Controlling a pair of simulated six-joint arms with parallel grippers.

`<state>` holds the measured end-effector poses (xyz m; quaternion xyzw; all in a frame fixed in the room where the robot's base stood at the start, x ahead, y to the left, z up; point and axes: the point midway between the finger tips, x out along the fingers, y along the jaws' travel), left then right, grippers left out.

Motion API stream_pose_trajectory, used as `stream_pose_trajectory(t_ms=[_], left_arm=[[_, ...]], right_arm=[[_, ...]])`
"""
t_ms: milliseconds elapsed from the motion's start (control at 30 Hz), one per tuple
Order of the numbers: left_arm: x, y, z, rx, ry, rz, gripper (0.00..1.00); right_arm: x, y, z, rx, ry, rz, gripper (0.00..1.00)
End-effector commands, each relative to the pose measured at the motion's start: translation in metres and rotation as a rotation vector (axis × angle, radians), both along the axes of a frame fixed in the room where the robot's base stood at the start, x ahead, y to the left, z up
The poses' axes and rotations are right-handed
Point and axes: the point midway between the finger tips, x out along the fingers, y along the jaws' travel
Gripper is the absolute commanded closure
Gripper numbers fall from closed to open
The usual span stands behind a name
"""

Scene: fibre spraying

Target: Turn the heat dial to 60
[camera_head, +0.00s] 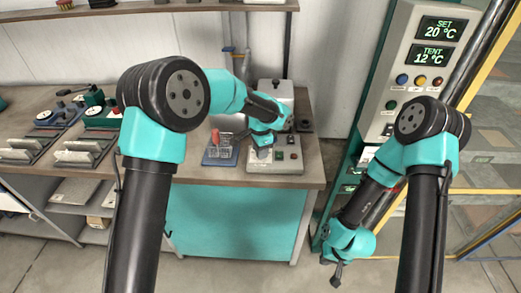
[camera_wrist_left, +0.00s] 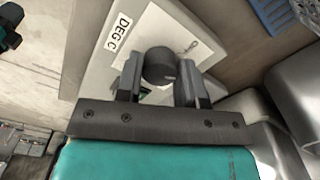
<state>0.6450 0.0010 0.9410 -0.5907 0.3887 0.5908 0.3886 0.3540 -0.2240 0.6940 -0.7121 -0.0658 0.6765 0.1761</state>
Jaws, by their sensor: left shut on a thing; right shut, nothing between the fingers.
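The heat dial (camera_wrist_left: 160,64) is a dark round knob on a pale panel, beside a label reading "DEG C" (camera_wrist_left: 118,32). My left gripper (camera_wrist_left: 158,88) is shut on it, one finger on each side. In the head view my left gripper (camera_head: 262,140) reaches down over the grey control box (camera_head: 275,167) on the bench and hides the dial. The dial's number scale is not readable. The display (camera_head: 440,28) on the tall cabinet reads SET 20 °C and TENT 12 °C. My right gripper (camera_head: 337,278) is shut and empty, low in front of the cabinet.
A blue tray (camera_head: 220,150) with a red-handled tool stands left of the control box. A white machine (camera_head: 275,92) stands behind. The tall cabinet (camera_head: 395,60) with coloured buttons is right of the bench. More fixtures (camera_head: 88,150) occupy the left bench.

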Motion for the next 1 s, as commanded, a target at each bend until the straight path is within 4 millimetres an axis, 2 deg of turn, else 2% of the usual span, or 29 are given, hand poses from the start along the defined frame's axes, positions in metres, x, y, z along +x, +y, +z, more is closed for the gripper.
stream_pose_trajectory(t_ms=[267,667,700,933,1000], left_arm=[[0.0003,0.0000,0.0006,0.000,-0.001,-0.097,0.88],[0.0003,0.0000,0.0007,0.000,-0.001,-0.109,0.88],[0.0003,0.0000,0.0007,-0.001,-0.001,-0.109,0.64],[0.0003,0.0000,0.0004,0.000,-0.001,-0.108,0.42],[0.0003,0.0000,0.0003,0.000,-0.001,-0.108,0.39]], right_arm=[[0.0000,0.0000,0.0000,0.000,0.000,0.000,1.00],[0.0000,0.0000,0.0000,0.000,0.000,0.000,1.00],[0.0000,0.0000,0.0000,0.000,0.000,0.000,1.00],[0.0000,0.0000,0.0000,0.000,0.000,0.000,1.00],[0.0000,0.0000,0.0000,0.000,0.000,0.000,1.00]])
